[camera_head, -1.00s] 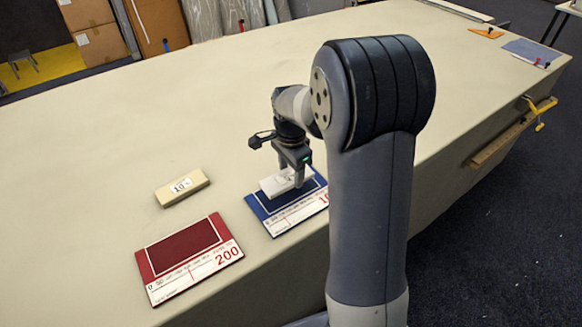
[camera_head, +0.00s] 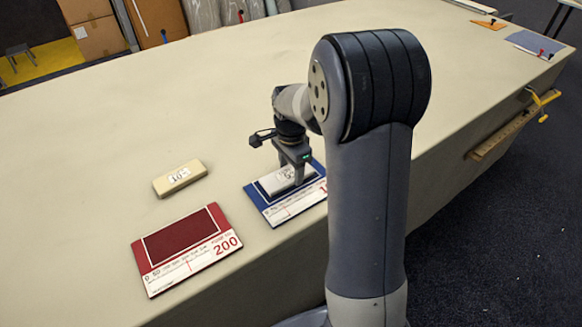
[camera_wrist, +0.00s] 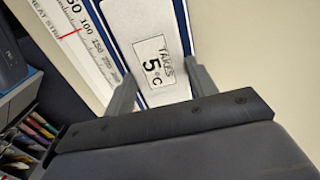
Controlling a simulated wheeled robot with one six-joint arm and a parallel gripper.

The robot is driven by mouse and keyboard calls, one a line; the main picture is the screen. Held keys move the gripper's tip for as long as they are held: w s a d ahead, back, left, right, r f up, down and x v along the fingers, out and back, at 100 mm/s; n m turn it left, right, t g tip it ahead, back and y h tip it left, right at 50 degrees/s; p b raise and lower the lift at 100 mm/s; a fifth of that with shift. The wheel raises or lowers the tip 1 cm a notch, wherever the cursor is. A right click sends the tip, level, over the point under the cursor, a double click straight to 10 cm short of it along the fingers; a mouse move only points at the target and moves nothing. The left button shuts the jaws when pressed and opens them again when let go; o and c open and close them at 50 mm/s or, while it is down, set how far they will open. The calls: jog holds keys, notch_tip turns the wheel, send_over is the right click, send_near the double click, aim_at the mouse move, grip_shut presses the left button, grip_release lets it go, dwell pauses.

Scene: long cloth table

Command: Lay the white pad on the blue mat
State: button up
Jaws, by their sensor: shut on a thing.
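The white pad (camera_head: 271,183) is between the fingers of my gripper (camera_head: 291,180), over the blue mat (camera_head: 252,192). It looks flat and at or very near the mat's surface. In the wrist view the pad (camera_wrist: 140,30) carries a label reading "TAKES 5°C", and my gripper (camera_wrist: 161,85) has a finger on each side of it. Blue strips of the mat (camera_wrist: 101,14) show along both long sides of the pad. My gripper hides part of the pad, and my arm hides the right end of the mat in the head view.
A red mat (camera_head: 180,238) marked 200 lies left of the blue mat, near the table's front edge. A beige block (camera_head: 180,179) with a label lies behind it. The cloth table (camera_head: 130,110) is clear further back. Orange and blue-grey flat pieces lie at the far right.

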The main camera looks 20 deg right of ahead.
jog(key=shift+f, duration=0.15)
jog(key=o, duration=1.1)
jog(key=shift+c, duration=0.2)
notch_tip(320, 180, up, 11)
